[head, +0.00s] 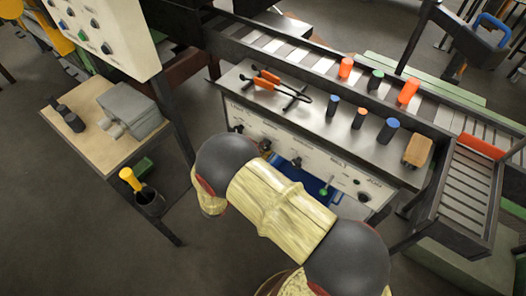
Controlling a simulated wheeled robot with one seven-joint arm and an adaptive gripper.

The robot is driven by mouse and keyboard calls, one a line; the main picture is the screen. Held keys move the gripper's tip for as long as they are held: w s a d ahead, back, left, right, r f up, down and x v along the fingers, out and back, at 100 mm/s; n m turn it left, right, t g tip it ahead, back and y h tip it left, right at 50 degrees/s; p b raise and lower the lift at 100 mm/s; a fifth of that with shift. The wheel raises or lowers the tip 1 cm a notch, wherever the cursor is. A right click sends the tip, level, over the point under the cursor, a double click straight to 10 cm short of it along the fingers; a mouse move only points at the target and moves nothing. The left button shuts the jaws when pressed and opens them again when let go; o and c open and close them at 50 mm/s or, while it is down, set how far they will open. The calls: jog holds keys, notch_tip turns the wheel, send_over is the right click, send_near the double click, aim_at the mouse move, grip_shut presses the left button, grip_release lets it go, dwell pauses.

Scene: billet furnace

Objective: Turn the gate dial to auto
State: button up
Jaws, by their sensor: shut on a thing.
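A pale control panel (310,158) forms the front of the metal bench. It carries a row of black dials, among them a left dial (238,128), a middle dial (297,162) and a right dial (363,197), plus a green-tipped lever (327,187). The lettering is too small to tell which is the gate dial or where it points. My arm, with a yellow sleeve and dark joints, crosses in front of the panel and hides its lower part. My gripper is hidden behind the arm.
Tongs (268,80) and several coloured cylinders (346,68) lie or stand on the bench and conveyor. A wooden side table (75,133) holds a grey box (130,107). A roller rack (467,190) stands right. Another panel (103,25) hangs upper left. Floor is free at lower left.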

dwell(0.3)
jog(key=o, duration=1.2)
jog(key=shift+c, duration=0.2)
jog(key=v, duration=1.2)
